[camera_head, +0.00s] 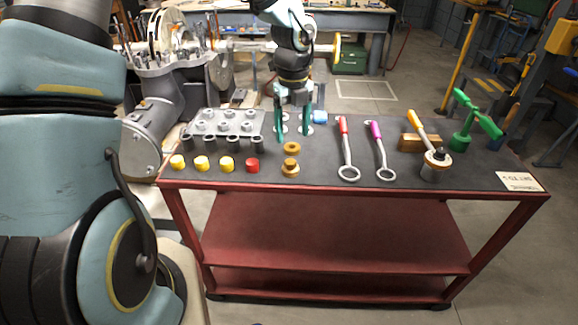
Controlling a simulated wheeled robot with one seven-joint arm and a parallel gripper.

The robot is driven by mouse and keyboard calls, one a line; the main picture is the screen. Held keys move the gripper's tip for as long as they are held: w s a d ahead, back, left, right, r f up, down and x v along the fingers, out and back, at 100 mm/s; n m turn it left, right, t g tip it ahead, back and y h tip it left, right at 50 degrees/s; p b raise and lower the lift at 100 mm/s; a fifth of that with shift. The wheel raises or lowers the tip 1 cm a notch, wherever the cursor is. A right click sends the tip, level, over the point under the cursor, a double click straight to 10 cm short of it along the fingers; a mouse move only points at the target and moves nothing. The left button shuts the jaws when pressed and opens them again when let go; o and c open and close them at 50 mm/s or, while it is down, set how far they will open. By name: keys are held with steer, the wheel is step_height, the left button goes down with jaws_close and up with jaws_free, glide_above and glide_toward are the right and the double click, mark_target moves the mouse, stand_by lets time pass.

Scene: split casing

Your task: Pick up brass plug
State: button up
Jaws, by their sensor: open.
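A brass plug (290,168) sits near the front edge of the dark cart top, with a wider flange and a narrower upper part. A flat brass ring (292,148) lies just behind it. My gripper (292,131) points down above the cart, behind the ring and plug in the picture. Its two green fingers are spread apart, with nothing visible between them. I cannot tell exactly how high the fingertips are.
Left of the plug stand a red cap (253,165) and several yellow caps (201,163). A grey casing plate (222,123) lies behind them. To the right lie a red-handled wrench (345,150) and a purple-handled wrench (380,150). A green tool (463,130) stands farther right.

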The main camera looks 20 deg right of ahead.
mark_target(290, 161)
step_height(290, 161, down, 3)
steer(key=shift+f, duration=0.1)
steer(key=shift+s+a+f+p, duration=0.15)
steer(key=shift+f+p, duration=0.35)
steer(key=shift+f, duration=0.85)
steer(key=shift+a+f+p, duration=0.2)
steer(key=shift+f+p, duration=0.25)
steer(key=shift+f, duration=0.85)
steer(key=shift+c, duration=0.3)
jaws_close()
